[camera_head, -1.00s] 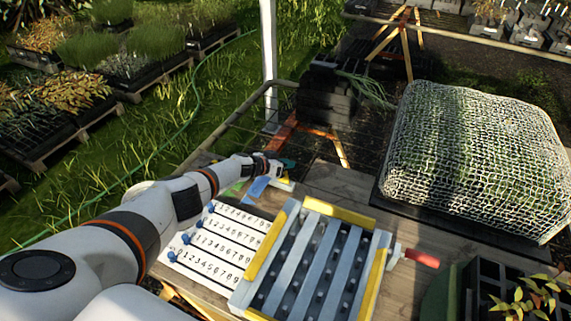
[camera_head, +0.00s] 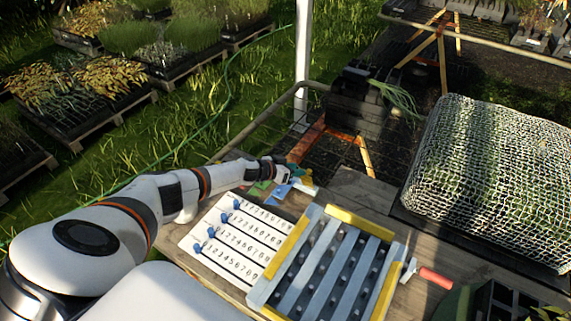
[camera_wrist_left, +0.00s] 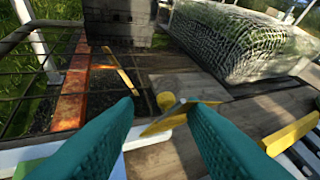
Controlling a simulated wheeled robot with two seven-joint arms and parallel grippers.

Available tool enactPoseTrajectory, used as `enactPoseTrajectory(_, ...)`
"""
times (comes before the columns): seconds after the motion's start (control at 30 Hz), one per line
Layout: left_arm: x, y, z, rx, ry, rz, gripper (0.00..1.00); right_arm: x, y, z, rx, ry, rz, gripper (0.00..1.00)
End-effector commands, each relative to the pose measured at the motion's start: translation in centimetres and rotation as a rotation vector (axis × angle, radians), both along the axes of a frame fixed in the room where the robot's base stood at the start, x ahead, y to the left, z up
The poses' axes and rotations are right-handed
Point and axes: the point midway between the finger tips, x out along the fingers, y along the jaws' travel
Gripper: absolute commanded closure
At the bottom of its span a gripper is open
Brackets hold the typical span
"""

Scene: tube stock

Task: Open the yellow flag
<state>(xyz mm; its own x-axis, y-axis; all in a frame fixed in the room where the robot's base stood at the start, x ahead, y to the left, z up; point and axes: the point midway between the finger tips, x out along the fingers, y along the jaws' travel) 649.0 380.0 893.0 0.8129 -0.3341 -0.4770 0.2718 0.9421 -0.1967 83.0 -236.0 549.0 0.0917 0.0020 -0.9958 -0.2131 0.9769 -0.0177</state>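The yellow flag (camera_head: 307,183) stands at the back end of the white number board (camera_head: 238,238), beside a blue flag (camera_head: 281,191) and a green flag (camera_head: 260,188). In the left wrist view the yellow flag (camera_wrist_left: 164,122) is a tilted thin plate with a rounded knob. My left gripper (camera_head: 291,172) is just above and behind the flags. In the wrist view its teal fingers (camera_wrist_left: 160,107) are apart, with the yellow flag showing in the gap beyond them. I cannot tell whether either finger touches it. My right gripper is not in view.
A grey slatted frame with yellow edges (camera_head: 342,216) lies right of the board. A red-handled tool (camera_head: 436,278) is beside it. A net-covered mound (camera_head: 490,170) stands at the right. Black crates (camera_head: 357,106) stand behind the table. Bare wood shows right of the flags.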

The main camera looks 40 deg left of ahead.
Motion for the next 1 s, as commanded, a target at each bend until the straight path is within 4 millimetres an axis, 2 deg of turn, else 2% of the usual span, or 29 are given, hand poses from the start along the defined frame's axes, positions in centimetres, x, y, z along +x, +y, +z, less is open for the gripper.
enactPoseTrajectory(0.1,-1.6,0.7,1.0,0.0,0.001,-0.001,0.63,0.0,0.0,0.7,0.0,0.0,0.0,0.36)
enactPoseTrajectory(0.3,-3.1,1.4,1.7,-0.001,0.001,0.0,0.63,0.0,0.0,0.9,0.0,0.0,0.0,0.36)
enactPoseTrajectory(1.0,-3.5,1.5,2.0,-0.001,0.0,0.0,0.63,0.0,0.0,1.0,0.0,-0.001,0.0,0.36)
